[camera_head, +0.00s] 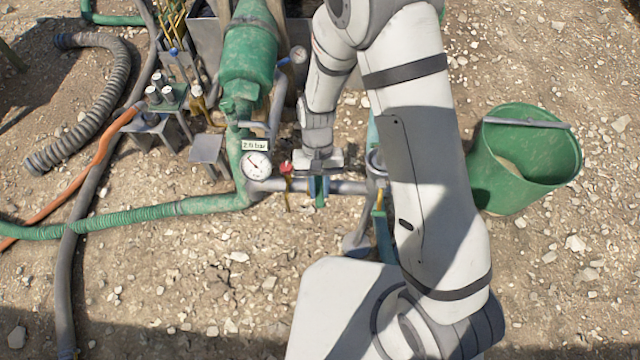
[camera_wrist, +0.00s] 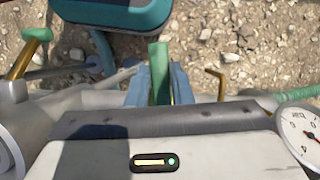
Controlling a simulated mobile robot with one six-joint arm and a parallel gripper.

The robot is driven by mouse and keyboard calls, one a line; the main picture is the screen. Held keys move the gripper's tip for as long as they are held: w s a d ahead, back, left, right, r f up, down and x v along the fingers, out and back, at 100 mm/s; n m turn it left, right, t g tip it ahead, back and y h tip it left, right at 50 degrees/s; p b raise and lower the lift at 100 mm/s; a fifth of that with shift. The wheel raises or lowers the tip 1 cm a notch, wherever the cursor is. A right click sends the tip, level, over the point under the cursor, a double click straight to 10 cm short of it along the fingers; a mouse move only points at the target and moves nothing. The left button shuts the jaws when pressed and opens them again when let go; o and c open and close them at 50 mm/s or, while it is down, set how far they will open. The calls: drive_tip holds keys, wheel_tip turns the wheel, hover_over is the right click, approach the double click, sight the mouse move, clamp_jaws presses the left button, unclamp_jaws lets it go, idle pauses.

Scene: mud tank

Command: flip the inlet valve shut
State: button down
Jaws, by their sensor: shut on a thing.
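My gripper (camera_head: 319,188) is over the grey horizontal pipe (camera_head: 347,187), with its jaws pointing down. In the wrist view its two blue-grey fingers (camera_wrist: 158,86) are shut on a green valve handle (camera_wrist: 159,60), which stands up between them. In the head view only a small part of this green handle (camera_head: 320,201) shows below the gripper. The frames do not label it as the inlet valve. The valve body under the fingers is mostly hidden by my gripper.
A second brass-stemmed valve with a green handle (camera_wrist: 38,34) is close by. A green bucket (camera_head: 478,180) stands right; hoses lie left.

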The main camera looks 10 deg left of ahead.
sight(317, 182)
drive_tip(key=shift+s+a+m, duration=0.2)
drive_tip(key=shift+a+m, duration=0.1)
drive_tip(key=shift+m, duration=0.4)
drive_tip(key=shift+y, duration=0.3)
drive_tip(key=c, duration=1.3)
unclamp_jaws()
drive_tip(key=shift+w+a+r, duration=0.1)
drive_tip(key=shift+w+r, duration=0.05)
drive_tip(key=shift+r, duration=0.1)
drive_tip(key=p+v, duration=0.1)
drive_tip(key=v, duration=0.6)
drive_tip(key=shift+w+r+p, duration=0.1)
drive_tip(key=shift+w+p, duration=0.05)
drive_tip(key=shift+p, duration=0.15)
